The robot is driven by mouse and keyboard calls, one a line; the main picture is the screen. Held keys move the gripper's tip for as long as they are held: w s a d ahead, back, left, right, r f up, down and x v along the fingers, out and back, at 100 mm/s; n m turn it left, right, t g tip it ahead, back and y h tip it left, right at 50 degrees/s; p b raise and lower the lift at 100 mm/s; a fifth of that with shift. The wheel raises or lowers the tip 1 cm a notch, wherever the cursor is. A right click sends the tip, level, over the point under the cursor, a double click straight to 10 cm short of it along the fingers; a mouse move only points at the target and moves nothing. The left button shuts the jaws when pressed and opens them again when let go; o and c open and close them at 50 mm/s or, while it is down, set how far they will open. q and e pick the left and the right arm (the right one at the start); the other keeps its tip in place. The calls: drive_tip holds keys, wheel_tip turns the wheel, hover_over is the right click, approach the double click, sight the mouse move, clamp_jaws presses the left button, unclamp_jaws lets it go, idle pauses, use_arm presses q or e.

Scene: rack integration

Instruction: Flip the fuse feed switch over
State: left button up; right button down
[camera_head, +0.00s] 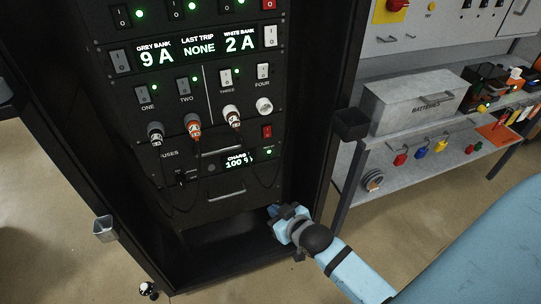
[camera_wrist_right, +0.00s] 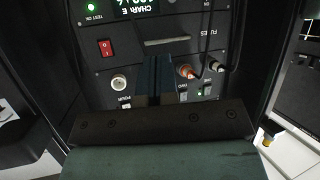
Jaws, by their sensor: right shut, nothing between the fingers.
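A red rocker switch (camera_head: 267,131) sits at the right end of the panel lettered "FUSES" in the head view. In the right wrist view, where the rack appears upside down, this red switch (camera_wrist_right: 106,47) is left of the fingers; which side is pressed in is too small to tell. My right gripper (camera_head: 276,211) is low at the rack's front right, below the drawer handle and well below the switch. In its wrist view the shut, empty fingers (camera_wrist_right: 160,80) point toward the rack front and hide part of the panels. My left gripper is not in view.
A drawer handle (camera_head: 226,195) is below the panels. The rack's right post, with a dark cup (camera_head: 351,123), stands beside my arm. A workbench (camera_head: 400,150) is at the right.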

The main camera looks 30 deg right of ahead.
use_arm(q)
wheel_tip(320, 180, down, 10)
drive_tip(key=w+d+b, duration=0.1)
drive_tip(key=b, duration=1.1)
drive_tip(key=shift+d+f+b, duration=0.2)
drive_tip(key=shift+b, duration=0.2)
use_arm(e)
drive_tip(key=w+d+r+m+t+h, duration=0.2)
drive_tip(key=w+d+m+h, duration=0.2)
drive_tip(key=w+d, duration=0.7)
drive_tip(key=shift+w+d+r+t+h, duration=0.15)
drive_tip(key=shift+w+d+t+h, duration=0.2)
drive_tip(key=shift+d, duration=0.25)
drive_tip(key=shift+w, duration=0.1)
drive_tip(key=b, duration=0.3)
approach(268, 135)
drive_tip(key=x, duration=0.6)
drive_tip(key=shift+w+d, duration=0.1)
drive_tip(key=shift+w, duration=0.1)
drive_tip(key=shift+w+d, duration=0.1)
drive_tip(key=shift+w, duration=0.35)
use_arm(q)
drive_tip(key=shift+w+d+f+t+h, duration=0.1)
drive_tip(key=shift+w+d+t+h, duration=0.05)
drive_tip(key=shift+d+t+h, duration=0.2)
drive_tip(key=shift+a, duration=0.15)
